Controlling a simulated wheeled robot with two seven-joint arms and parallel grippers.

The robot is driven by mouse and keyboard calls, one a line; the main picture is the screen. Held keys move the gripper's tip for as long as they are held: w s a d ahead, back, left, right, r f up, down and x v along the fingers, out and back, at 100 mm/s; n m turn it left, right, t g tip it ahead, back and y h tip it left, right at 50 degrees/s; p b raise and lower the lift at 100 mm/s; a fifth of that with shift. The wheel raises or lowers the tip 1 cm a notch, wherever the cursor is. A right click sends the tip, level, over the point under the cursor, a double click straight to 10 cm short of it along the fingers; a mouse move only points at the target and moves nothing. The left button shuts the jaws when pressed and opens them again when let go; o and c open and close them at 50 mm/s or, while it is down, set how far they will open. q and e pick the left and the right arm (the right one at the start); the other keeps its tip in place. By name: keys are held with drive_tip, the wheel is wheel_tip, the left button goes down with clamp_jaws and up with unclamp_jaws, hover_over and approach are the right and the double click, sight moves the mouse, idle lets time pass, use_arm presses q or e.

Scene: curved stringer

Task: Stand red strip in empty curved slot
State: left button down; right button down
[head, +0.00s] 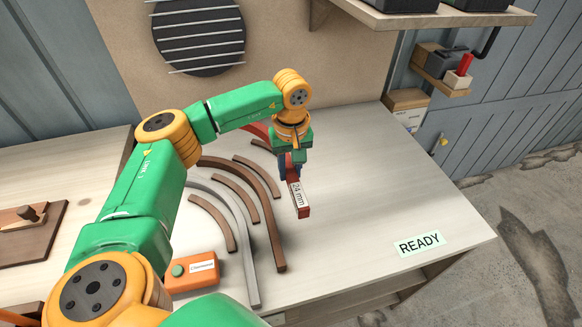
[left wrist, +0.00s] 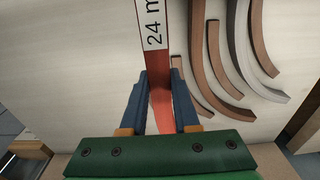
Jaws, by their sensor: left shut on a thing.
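My left gripper (head: 291,172) is shut on a red strip (head: 304,211) with a white "24 mm" label. The strip sticks out from the fingers toward the front of the bench. In the left wrist view the strip (left wrist: 161,104) runs between the two blue fingers of the gripper (left wrist: 160,105). Curved brown strips (head: 270,225) and a curved grey strip (head: 248,245) lie to the left of the held strip in the head view, with curved gaps between them. I cannot tell which gap is the empty slot. My right gripper is not in view.
An orange box with a green button (head: 192,272) sits left of the curved strips. Another red piece (head: 258,131) shows partly behind my arm. The bench (head: 380,170) is clear to the right, up to a READY label (head: 419,244) near its edge.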

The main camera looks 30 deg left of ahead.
sight(291, 202)
use_arm(q)
wheel_tip(291, 202, down, 9)
drive_tip(key=b, duration=0.6)
drive_tip(key=shift+w+f+b, duration=0.15)
drive_tip(key=shift+b, duration=0.15)
drive_tip(key=shift+f, duration=0.15)
drive_tip(key=c, duration=0.6)
unclamp_jaws()
drive_tip(key=shift+d, duration=0.1)
